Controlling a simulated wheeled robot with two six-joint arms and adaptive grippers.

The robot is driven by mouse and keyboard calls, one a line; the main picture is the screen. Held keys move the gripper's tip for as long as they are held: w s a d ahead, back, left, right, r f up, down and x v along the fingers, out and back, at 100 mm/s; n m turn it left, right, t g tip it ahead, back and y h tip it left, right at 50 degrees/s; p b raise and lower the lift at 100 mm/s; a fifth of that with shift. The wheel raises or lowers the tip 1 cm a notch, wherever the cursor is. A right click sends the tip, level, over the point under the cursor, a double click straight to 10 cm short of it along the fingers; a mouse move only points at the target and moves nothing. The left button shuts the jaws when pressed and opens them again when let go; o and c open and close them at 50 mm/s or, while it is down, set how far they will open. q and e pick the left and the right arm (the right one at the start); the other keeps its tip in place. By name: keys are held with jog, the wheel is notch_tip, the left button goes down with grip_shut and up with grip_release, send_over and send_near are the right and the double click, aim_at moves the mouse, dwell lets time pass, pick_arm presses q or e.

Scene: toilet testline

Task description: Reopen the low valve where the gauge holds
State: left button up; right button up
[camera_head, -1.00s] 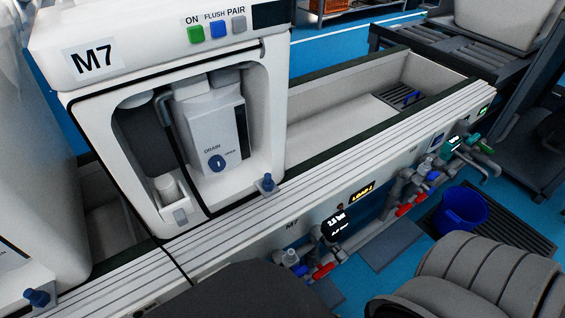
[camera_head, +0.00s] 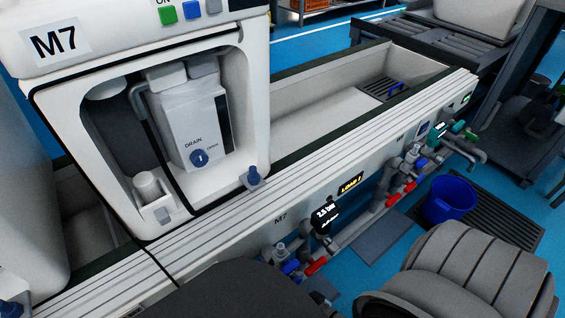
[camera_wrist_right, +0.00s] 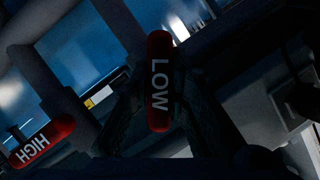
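In the right wrist view, a red handle marked LOW (camera_wrist_right: 159,82) stands lengthwise in the picture between the dark fingers of my right gripper (camera_wrist_right: 162,90). The fingers are spread to either side of it; whether they touch it is too dark to tell. A red handle marked HIGH (camera_wrist_right: 42,142) is at lower left. In the head view, a small black gauge display (camera_head: 326,215) reads about 2.5 bar; its second line is unclear. Below it sits a red valve handle (camera_head: 315,266), with further red handles (camera_head: 394,200) to the right; their labels are unreadable. Neither gripper shows in the head view.
The white M7 unit (camera_head: 95,190) stands at left on a long rail with a trough (camera_head: 330,100). A yellow-lettered LOAD sign (camera_head: 351,184) is on its front. Blue valve parts (camera_head: 291,267) sit beside the pipes. A blue bucket (camera_head: 450,198) stands on a floor grate at right.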

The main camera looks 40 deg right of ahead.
grip_shut()
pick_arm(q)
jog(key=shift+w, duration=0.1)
pick_arm(e)
jog(key=shift+n+h+p, duration=0.3)
jog(key=shift+n+p, duration=0.05)
jog(key=shift+n, duration=0.05)
jog(key=shift+n+h+p, duration=0.4)
jog(key=shift+n, duration=0.3)
jog(key=shift+n+h, duration=0.6)
jog(key=shift+n, duration=0.1)
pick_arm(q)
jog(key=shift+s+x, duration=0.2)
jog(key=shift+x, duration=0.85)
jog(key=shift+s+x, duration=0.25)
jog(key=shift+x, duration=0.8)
pick_arm(e)
jog(key=shift+n+g+h, duration=0.3)
jog(key=shift+n, duration=0.2)
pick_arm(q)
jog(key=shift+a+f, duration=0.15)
